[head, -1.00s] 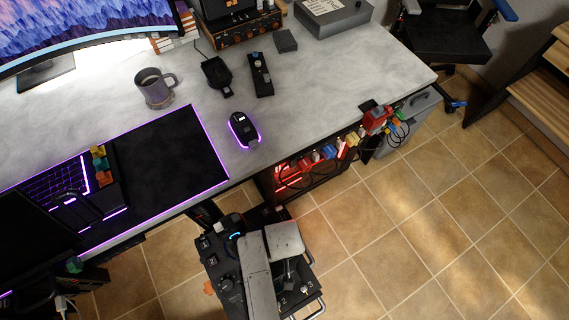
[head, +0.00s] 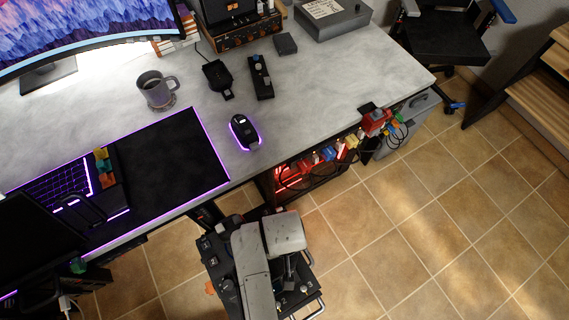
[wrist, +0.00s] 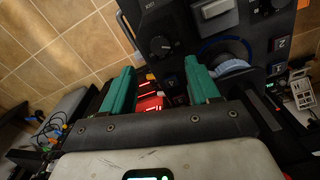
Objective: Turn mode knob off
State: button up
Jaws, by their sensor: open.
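A black control panel (wrist: 185,14) fills the top of the wrist view. A round black knob (wrist: 161,46) with a light pointer mark sits on it, just beyond and between my fingertips. I cannot read its label, so I cannot tell if it is the mode knob. My gripper (wrist: 160,76) shows two teal fingers spread wide with nothing between them, apart from the knob. In the head view the panel (head: 212,246) stands at the desk's front edge; my arm covers much of it and hides my gripper.
A large ridged wheel (wrist: 232,66) lies close beside the right finger. A grey lever or switch (wrist: 213,9) stands farther up. In the head view the desk (head: 330,85) is above the panel, with a mouse (head: 243,132) near its edge. Tiled floor is open at right.

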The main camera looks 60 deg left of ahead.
notch_tip(320, 180, up, 2)
jog(key=shift+r, duration=0.1)
dwell(0.6)
jog(key=w+d+r+m, duration=0.2)
jog(key=w+d+m, duration=0.15)
jog(key=d, duration=0.75)
jog(key=w+d+r+m, duration=0.1)
jog(key=w+d+m, duration=0.25)
jog(key=d, duration=0.65)
jog(key=s+d+r+m, duration=0.3)
jog(key=d, duration=0.7)
jog(key=s+d+r+m+t, duration=0.1)
jog(key=s+d+r+m, duration=0.2)
jog(key=d, duration=0.6)
jog(key=shift+s+d+m, duration=0.35)
jog(key=shift+s+m, duration=0.35)
jog(key=shift+m, duration=0.1)
jog(key=shift+r, duration=0.1)
